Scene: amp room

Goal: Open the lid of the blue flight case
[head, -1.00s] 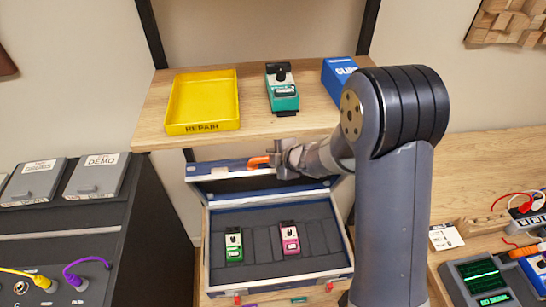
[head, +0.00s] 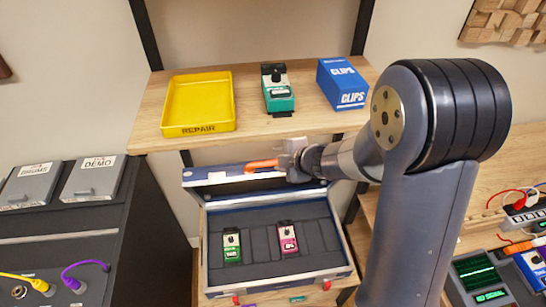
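The blue flight case (head: 341,240) stands below the wooden shelf with its lid (head: 215,177) raised at the back. Its dark foam interior shows, holding a green pedal (head: 232,246) and a pink pedal (head: 287,239). My gripper (head: 284,163) is at the top edge of the raised lid, coming in from the right. An orange piece (head: 262,165) lies along that edge at the gripper's tip. I cannot tell whether the fingers are closed on it or only touch the lid. Red latches (head: 326,285) show on the case's front.
The shelf (head: 150,120) above the lid carries a yellow REPAIR tray (head: 200,128), a teal pedal (head: 278,95) and a blue CLIPS box (head: 343,85). A dark cabinet with cables (head: 110,240) stands left. A bench with electronics (head: 480,275) is at right.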

